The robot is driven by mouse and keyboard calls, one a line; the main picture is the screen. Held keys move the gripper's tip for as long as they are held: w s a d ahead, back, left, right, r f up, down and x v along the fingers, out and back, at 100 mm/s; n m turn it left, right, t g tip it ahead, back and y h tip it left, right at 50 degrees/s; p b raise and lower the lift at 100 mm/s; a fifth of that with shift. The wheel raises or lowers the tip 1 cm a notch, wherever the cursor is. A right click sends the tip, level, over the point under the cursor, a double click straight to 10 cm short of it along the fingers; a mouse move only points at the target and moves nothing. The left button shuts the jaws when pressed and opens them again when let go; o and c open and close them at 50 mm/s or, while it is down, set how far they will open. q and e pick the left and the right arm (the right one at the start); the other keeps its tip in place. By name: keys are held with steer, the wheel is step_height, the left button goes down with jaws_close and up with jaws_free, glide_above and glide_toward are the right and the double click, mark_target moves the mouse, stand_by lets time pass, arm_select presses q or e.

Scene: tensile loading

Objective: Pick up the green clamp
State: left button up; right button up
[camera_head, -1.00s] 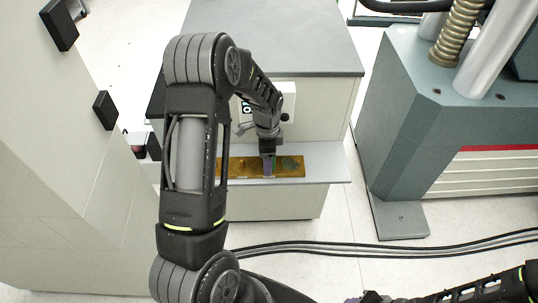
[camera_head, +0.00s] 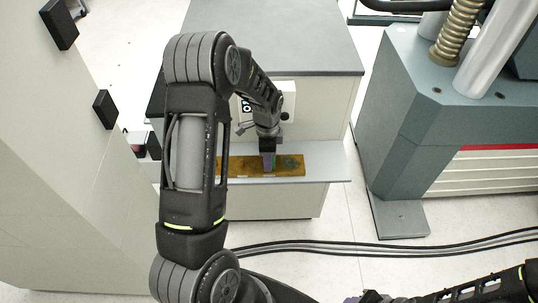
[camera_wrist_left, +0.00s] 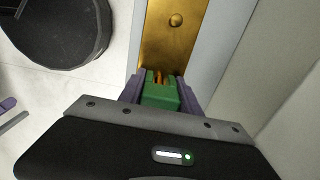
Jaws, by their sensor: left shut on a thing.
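The green clamp (camera_wrist_left: 160,95) sits between the purple fingers of my left gripper in the left wrist view. My left gripper (camera_wrist_left: 160,88) is shut on it. In the head view my left gripper (camera_head: 268,164) points down over the brass-coloured board (camera_head: 230,167); its own fingers hide the clamp there. Whether the clamp touches the board is not clear. My right gripper (camera_head: 362,298) shows only partly at the bottom edge of the head view, and its jaw state is unclear.
The board lies on a grey shelf (camera_head: 325,162) in front of a cabinet with a dark top (camera_head: 290,40). A greenish patch (camera_head: 291,162) shows on the board. A large blue-grey machine (camera_head: 410,110) stands at the right. Black cables (camera_head: 400,248) cross the floor.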

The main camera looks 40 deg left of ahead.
arm_select(q)
jaws_close()
steer(key=shift+r, duration=0.15)
step_height(320, 180, up, 18)
steer(key=b, duration=0.1)
steer(key=shift+b, duration=0.4)
stand_by(0.3)
stand_by(0.5)
